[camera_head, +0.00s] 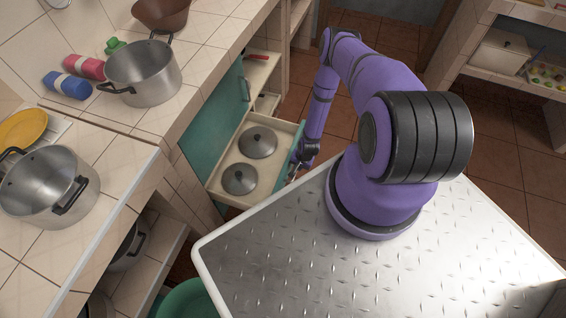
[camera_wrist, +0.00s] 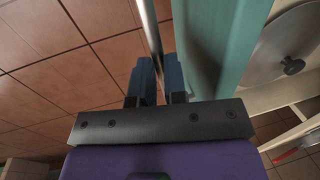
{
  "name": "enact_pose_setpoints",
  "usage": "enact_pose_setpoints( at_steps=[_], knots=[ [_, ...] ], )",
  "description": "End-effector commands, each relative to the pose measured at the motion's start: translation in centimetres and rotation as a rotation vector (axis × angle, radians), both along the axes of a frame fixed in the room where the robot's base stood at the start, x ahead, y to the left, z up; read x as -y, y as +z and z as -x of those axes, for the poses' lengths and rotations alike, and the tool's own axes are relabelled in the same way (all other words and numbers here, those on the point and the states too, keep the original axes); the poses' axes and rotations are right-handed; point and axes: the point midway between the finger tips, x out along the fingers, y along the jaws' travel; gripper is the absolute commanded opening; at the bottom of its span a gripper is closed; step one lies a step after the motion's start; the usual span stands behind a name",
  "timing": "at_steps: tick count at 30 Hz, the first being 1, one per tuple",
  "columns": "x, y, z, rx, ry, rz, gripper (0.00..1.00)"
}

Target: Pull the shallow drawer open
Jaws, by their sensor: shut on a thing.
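The shallow drawer (camera_head: 289,129) stands pulled out from under the tiled counter, with two grey pot lids (camera_head: 257,142) lying in it. Its teal front (camera_wrist: 228,45) and a lid beyond it also show in the wrist view. My gripper (camera_head: 293,172) is at the outer side of this front, partly hidden by my arm in the head view. In the wrist view, the blue fingers of my gripper (camera_wrist: 157,78) are closed around the thin metal bar handle (camera_wrist: 150,32). The contact point is partly hidden between the fingers.
A teal panel with a handle (camera_head: 213,118) stands beside the drawer's left side. Behind is another pale compartment with a red item (camera_head: 257,56). Pots (camera_head: 143,72) stand on the counter to the left. Tiled floor (camera_head: 336,112) is open beyond the drawer front.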

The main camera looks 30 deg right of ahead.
Motion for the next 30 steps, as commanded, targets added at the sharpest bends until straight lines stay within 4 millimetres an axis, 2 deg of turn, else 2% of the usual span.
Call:
enact_pose_setpoints(
  at_steps=[3,10,16,27,28,30],
  knots=[
    [1.5,0.0,2.1,-0.003,-0.005,0.0,0.0],
    [3.2,0.0,4.5,-0.001,-0.003,0.0,0.0],
    [3.8,0.0,5.2,-0.001,0.001,0.001,0.0],
    [3.9,-0.1,5.3,-0.001,0.001,0.001,0.0],
    [3.9,-0.1,5.3,-0.001,0.001,0.001,0.17],
    [3.9,0.0,5.3,-0.001,0.001,0.001,0.33]
  ],
)
